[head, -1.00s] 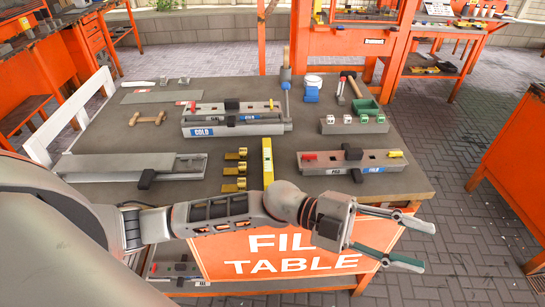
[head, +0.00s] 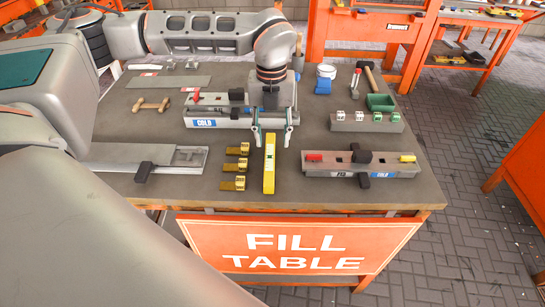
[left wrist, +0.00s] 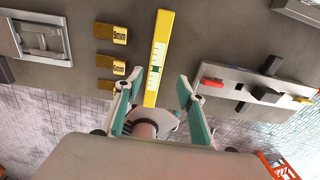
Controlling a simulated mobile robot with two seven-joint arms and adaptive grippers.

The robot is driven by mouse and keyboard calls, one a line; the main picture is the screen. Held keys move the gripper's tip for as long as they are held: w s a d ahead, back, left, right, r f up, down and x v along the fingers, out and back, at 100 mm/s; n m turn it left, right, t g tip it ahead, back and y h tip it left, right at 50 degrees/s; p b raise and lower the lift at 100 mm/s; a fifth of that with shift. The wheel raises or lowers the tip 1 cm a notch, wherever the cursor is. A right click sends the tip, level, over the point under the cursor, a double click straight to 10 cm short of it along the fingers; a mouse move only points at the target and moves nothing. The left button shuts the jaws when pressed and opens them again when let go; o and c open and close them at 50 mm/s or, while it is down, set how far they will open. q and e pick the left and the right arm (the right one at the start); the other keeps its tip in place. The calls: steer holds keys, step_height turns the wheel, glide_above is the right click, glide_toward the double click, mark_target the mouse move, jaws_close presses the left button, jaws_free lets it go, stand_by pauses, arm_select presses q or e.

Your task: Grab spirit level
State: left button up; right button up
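The yellow spirit level (head: 269,165) lies on the grey table, its long side running front to back in the head view. It also shows in the left wrist view (left wrist: 158,60), lying between the lines of the two fingers. My left gripper (head: 271,136) points down over the far end of the level in the head view. Its two fingers are spread apart, one on each side of that end, and it is empty. I cannot tell how high the fingertips are above the table. My right gripper is not in view.
Several brass gauge blocks (head: 235,165) lie left of the level. The grey COLD fixture (head: 207,121) stands behind it, close to my left gripper. Another fixture with red and yellow ends (head: 350,164) is to the right. The table's front edge is near the level's near end.

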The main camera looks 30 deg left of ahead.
mark_target(270, 153)
arm_select(q)
steer(key=shift+w+a+f, duration=0.1)
steer(key=shift+a+f, duration=0.05)
steer(key=shift+a, duration=0.2)
steer(key=f, duration=0.7)
steer(key=shift+w+a+f+p, duration=0.1)
steer(key=shift+w+a+p, duration=0.15)
steer(key=shift+p, duration=0.1)
jaws_close()
